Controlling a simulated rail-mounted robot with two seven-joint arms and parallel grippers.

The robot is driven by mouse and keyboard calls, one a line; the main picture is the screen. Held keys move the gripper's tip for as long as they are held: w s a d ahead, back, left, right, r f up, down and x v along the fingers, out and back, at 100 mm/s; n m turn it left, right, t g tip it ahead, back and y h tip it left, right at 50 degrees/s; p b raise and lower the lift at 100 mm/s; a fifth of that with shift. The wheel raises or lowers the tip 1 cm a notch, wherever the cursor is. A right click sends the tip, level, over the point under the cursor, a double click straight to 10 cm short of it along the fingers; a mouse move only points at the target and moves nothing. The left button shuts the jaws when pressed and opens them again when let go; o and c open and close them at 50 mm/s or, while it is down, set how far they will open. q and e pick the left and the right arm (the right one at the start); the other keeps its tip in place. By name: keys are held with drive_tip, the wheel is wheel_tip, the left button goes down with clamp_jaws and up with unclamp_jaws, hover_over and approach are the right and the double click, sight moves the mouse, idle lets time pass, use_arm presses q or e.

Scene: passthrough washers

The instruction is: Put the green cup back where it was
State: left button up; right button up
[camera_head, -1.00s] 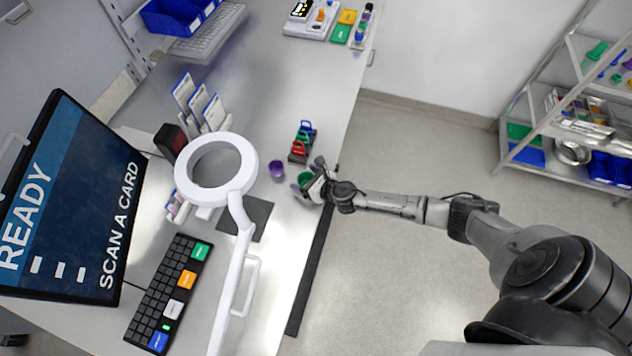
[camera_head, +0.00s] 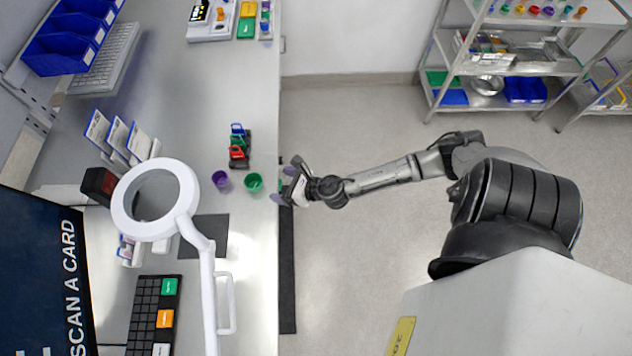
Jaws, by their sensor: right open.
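The green cup (camera_head: 253,182) stands on the grey table (camera_head: 250,258) near its right edge. A purple cup (camera_head: 220,180) stands just left of it. My right gripper (camera_head: 282,186) is open and empty at the table's edge, to the right of the green cup and apart from it. My left gripper is not in view.
A rack with red, green and blue pieces (camera_head: 238,150) stands just behind the cups. A white ring magnifier (camera_head: 122,205) stands to the left, its arm reaching toward the front. Card holders (camera_head: 118,135) stand behind it. A dark mat (camera_head: 205,232) lies in front of the cups.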

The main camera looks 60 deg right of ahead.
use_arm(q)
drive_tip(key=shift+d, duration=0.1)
use_arm(e)
drive_tip(key=s+a+r+m+g, duration=0.1)
drive_tip(key=s+a+m+g, duration=0.2)
drive_tip(key=s+m, duration=0.3)
drive_tip(key=s+a+r+m+g, duration=0.2)
drive_tip(key=s+a+m, duration=0.3)
drive_tip(key=m, duration=1.2)
drive_tip(key=s+a+r+m+g+h, duration=0.1)
drive_tip(key=s+a+m+g, duration=0.3)
drive_tip(key=s+m, duration=0.5)
drive_tip(key=r+m+g, duration=0.1)
drive_tip(key=m, duration=0.1)
drive_tip(key=shift+m, duration=0.3)
drive_tip(key=shift+a, duration=0.1)
